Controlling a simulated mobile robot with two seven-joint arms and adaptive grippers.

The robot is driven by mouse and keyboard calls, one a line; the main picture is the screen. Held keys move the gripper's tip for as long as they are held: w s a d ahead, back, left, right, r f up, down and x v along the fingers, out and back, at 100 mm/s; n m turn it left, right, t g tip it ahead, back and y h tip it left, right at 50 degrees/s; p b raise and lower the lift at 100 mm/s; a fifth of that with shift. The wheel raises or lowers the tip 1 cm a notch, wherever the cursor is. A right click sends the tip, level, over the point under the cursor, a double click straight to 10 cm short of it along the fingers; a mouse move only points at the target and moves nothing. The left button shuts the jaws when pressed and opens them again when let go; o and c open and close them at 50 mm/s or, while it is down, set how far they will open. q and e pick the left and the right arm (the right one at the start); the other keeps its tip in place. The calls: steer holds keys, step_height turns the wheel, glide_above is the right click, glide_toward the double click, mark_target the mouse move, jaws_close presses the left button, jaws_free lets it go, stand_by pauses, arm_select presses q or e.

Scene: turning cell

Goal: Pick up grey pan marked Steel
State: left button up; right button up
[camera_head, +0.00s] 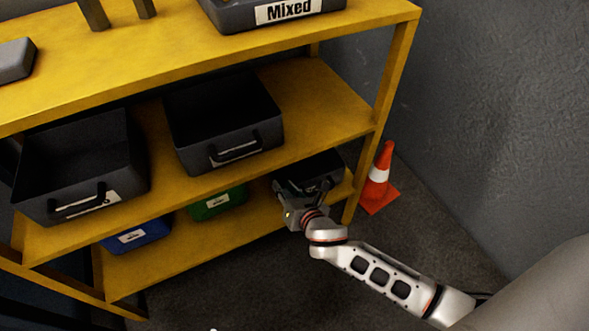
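A dark grey pan (320,163) with a black handle sits at the right end of the bottom shelf. My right gripper (298,190) is at the front of this pan, by its handle, and covers much of its front face. I cannot tell whether the fingers touch the handle or are closed on it. No Steel label can be read on any pan. Two more dark grey pans stand on the middle shelf, one at the left (137,172) and one in the middle (265,133); their handles partly cover their white labels. My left gripper is not in view.
A blue bin (138,236) and a green bin (217,205) stand on the bottom shelf of the yellow rack (340,100). A pan marked Mixed (235,16) is on top. An orange cone (380,180) stands right of the rack, near the grey wall (490,120). The floor in front is clear.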

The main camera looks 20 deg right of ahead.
mark_target(273, 175)
steer(key=w+f+n+b, duration=0.1)
steer(key=w+f+b, duration=0.1)
steer(key=w, duration=0.1)
steer(key=w+f+n+b, duration=0.2)
steer(key=w, duration=0.1)
steer(key=w+f+n+b, duration=0.1)
steer(key=w+f+b, duration=0.1)
steer(key=w+f, duration=0.1)
steer(key=shift+w+d+h, duration=0.15)
steer(key=shift+w+h, duration=0.15)
steer(key=shift+w, duration=0.4)
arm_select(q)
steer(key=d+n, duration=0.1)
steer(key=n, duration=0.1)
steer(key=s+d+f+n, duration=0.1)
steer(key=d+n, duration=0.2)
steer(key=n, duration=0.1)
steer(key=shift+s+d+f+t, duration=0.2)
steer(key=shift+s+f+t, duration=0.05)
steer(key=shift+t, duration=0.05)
arm_select(e)
steer(key=shift+w+r+t, duration=0.25)
steer(key=shift+t, duration=0.05)
steer(key=shift+c, duration=0.3)
jaws_close()
